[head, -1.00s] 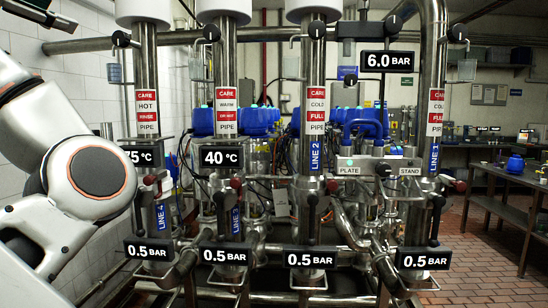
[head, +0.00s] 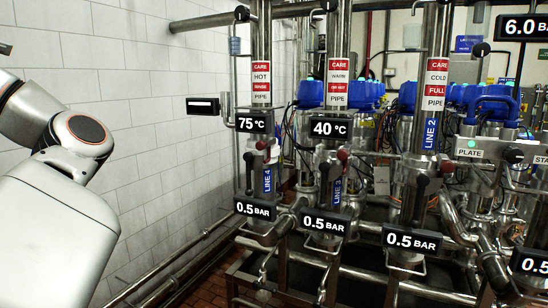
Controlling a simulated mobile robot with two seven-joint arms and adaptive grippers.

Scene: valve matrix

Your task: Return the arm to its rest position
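My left arm (head: 75,145) comes in from the left, with white links and a dark round joint cap. It is bent near the left edge, in front of the white tiled wall and apart from the pipes. Its gripper is not visible; a small dark piece at the left edge is too cut off to identify. My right arm and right gripper are out of view. The valve matrix fills the middle and right, with upright steel pipes labelled LINE 4 (head: 268,180), LINE 3 (head: 336,190) and LINE 2 (head: 430,135).
Displays read 75 °C (head: 252,124), 40 °C (head: 328,128) and 0.5 BAR (head: 255,210). Black and red valve handles stick out in front of the pipes. A dark box (head: 203,106) juts out left of the first pipe. Low pipes (head: 190,255) run along the wall. Open space lies between my arm and the matrix.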

